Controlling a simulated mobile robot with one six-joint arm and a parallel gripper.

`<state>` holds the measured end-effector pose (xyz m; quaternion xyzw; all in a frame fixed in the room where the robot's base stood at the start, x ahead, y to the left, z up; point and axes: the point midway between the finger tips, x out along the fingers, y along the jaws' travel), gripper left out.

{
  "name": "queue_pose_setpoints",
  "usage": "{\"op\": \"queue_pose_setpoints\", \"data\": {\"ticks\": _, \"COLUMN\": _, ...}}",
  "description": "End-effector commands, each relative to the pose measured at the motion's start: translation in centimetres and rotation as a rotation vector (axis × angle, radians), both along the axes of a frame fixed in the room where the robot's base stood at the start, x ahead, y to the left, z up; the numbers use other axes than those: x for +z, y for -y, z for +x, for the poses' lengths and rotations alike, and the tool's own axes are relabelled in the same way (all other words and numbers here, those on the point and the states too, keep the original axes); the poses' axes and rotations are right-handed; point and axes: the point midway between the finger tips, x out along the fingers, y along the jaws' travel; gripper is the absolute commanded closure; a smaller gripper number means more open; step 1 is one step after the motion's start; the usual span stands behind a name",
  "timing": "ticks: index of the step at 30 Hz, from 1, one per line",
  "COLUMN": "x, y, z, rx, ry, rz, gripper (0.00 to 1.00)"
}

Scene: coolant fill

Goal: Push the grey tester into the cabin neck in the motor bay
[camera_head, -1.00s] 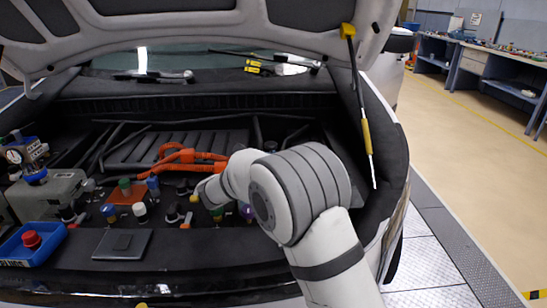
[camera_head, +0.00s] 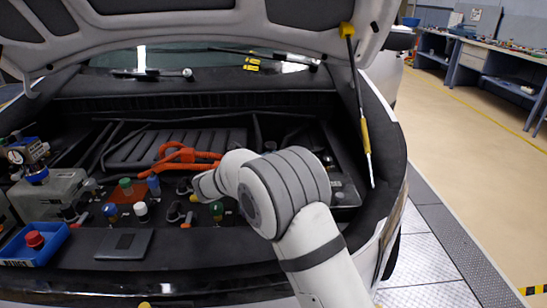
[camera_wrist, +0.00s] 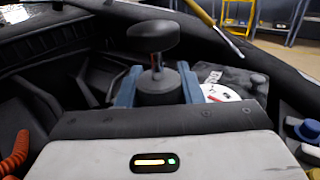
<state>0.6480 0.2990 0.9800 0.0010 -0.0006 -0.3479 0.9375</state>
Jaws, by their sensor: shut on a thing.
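In the wrist view my gripper (camera_wrist: 157,88) is shut, its two blue fingers on either side of the grey tester (camera_wrist: 159,84). The tester has a dark mushroom-shaped handle on a thin metal stem above a grey collar. A white dial with a red needle (camera_wrist: 222,93) shows just right of the right finger; it seems to be on the tester. The tester's lower end is hidden behind the gripper body. In the head view my arm hides the gripper and tester, over the right-middle of the motor bay. I cannot tell which opening is the cabin neck.
Several coloured caps, including a green one (camera_head: 125,186) and a white one (camera_head: 141,209), stand left of my arm. Orange cables (camera_head: 188,153) lie behind them. A gauge device (camera_head: 20,153) and a blue tray (camera_head: 20,252) are at left. The raised hood (camera_head: 190,25) overhangs the bay.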

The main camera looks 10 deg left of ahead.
Motion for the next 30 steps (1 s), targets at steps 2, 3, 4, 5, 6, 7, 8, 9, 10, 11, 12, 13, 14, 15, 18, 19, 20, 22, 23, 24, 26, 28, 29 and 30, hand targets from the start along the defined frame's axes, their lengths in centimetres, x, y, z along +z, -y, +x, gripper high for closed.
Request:
{"op": "queue_pose_setpoints", "data": {"ticks": 2, "x": -0.26, "y": -0.07, "z": -0.05, "rx": -0.019, "ry": -0.006, "rz": -0.002, "gripper": 0.84}}
{"op": "queue_pose_setpoints", "data": {"ticks": 3, "x": -0.26, "y": -0.07, "z": -0.06, "rx": -0.029, "ry": -0.006, "rz": -0.001, "gripper": 0.84}}
{"op": "queue_pose_setpoints", "data": {"ticks": 4, "x": -0.26, "y": -0.05, "z": -0.09, "rx": -0.036, "ry": -0.006, "rz": -0.001, "gripper": 0.84}}
{"op": "queue_pose_setpoints", "data": {"ticks": 5, "x": -0.26, "y": -0.03, "z": -0.12, "rx": -0.045, "ry": -0.007, "rz": -0.002, "gripper": 0.84}}
{"op": "queue_pose_setpoints", "data": {"ticks": 6, "x": -0.25, "y": -0.03, "z": -0.11, "rx": -0.055, "ry": -0.006, "rz": -0.001, "gripper": 0.84}}
{"op": "queue_pose_setpoints", "data": {"ticks": 7, "x": -0.26, "y": -0.03, "z": -0.09, "rx": -0.062, "ry": -0.006, "rz": -0.001, "gripper": 0.84}}
{"op": "queue_pose_setpoints", "data": {"ticks": 8, "x": -0.27, "y": -0.03, "z": -0.09, "rx": -0.069, "ry": -0.007, "rz": -0.002, "gripper": 0.84}}
{"op": "queue_pose_setpoints", "data": {"ticks": 9, "x": -0.27, "y": -0.01, "z": -0.11, "rx": -0.079, "ry": -0.006, "rz": -0.002, "gripper": 0.84}}
{"op": "queue_pose_setpoints", "data": {"ticks": 10, "x": -0.25, "y": 0.01, "z": -0.13, "rx": -0.087, "ry": -0.006, "rz": -0.002, "gripper": 0.84}}
{"op": "queue_pose_setpoints", "data": {"ticks": 11, "x": -0.23, "y": 0.02, "z": -0.13, "rx": -0.095, "ry": -0.006, "rz": -0.002, "gripper": 0.84}}
{"op": "queue_pose_setpoints", "data": {"ticks": 12, "x": -0.25, "y": 0.01, "z": -0.14, "rx": -0.104, "ry": -0.007, "rz": -0.002, "gripper": 0.84}}
{"op": "queue_pose_setpoints", "data": {"ticks": 13, "x": -0.27, "y": 0.02, "z": -0.15, "rx": -0.11, "ry": -0.007, "rz": -0.002, "gripper": 0.84}}
{"op": "queue_pose_setpoints", "data": {"ticks": 14, "x": -0.3, "y": 0.03, "z": -0.16, "rx": -0.116, "ry": -0.006, "rz": -0.002, "gripper": 0.84}}
{"op": "queue_pose_setpoints", "data": {"ticks": 15, "x": -0.31, "y": 0.04, "z": -0.18, "rx": -0.123, "ry": -0.007, "rz": -0.003, "gripper": 0.84}}
{"op": "queue_pose_setpoints", "data": {"ticks": 18, "x": -0.34, "y": 0.05, "z": -0.2, "rx": -0.132, "ry": -0.006, "rz": -0.002, "gripper": 0.84}}
{"op": "queue_pose_setpoints", "data": {"ticks": 19, "x": -0.34, "y": 0.04, "z": -0.21, "rx": -0.133, "ry": -0.006, "rz": -0.002, "gripper": 0.84}}
{"op": "queue_pose_setpoints", "data": {"ticks": 20, "x": -0.35, "y": 0.05, "z": -0.22, "rx": -0.134, "ry": -0.007, "rz": -0.002, "gripper": 0.84}}
{"op": "queue_pose_setpoints", "data": {"ticks": 22, "x": -0.37, "y": 0.05, "z": -0.22, "rx": -0.134, "ry": -0.006, "rz": -0.001, "gripper": 0.84}}
{"op": "queue_pose_setpoints", "data": {"ticks": 23, "x": -0.37, "y": 0.05, "z": -0.22, "rx": -0.133, "ry": -0.006, "rz": -0.001, "gripper": 0.84}}
{"op": "queue_pose_setpoints", "data": {"ticks": 24, "x": -0.37, "y": 0.05, "z": -0.22, "rx": -0.133, "ry": -0.007, "rz": -0.002, "gripper": 0.84}}
{"op": "queue_pose_setpoints", "data": {"ticks": 26, "x": -0.37, "y": 0.04, "z": -0.22, "rx": -0.133, "ry": -0.007, "rz": -0.002, "gripper": 0.84}}
{"op": "queue_pose_setpoints", "data": {"ticks": 28, "x": -0.35, "y": 0.04, "z": -0.22, "rx": -0.135, "ry": -0.007, "rz": -0.002, "gripper": 0.84}}
{"op": "queue_pose_setpoints", "data": {"ticks": 29, "x": -0.33, "y": 0.04, "z": -0.22, "rx": -0.137, "ry": -0.007, "rz": -0.002, "gripper": 0.84}}
{"op": "queue_pose_setpoints", "data": {"ticks": 30, "x": -0.3, "y": 0.04, "z": -0.22, "rx": -0.142, "ry": -0.007, "rz": -0.001, "gripper": 0.84}}
